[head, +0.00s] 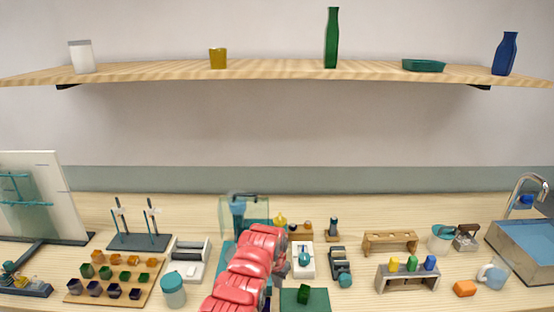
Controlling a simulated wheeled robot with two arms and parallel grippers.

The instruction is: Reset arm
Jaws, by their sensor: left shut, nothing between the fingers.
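My left arm, with red segmented padding, reaches up from the bottom edge to the middle of the table in the head view. My left gripper (282,268) is largely hidden beside the red padding. It is shut and empty, and I see nothing held by it. My right gripper is not in view. A dark stand (138,242) with two upright thin rods stands at the left of the table, apart from the gripper.
A wooden board (104,284) with several small coloured cups and a teal-lidded jar (173,291) are left of the arm. A shelf (280,70) hangs above.

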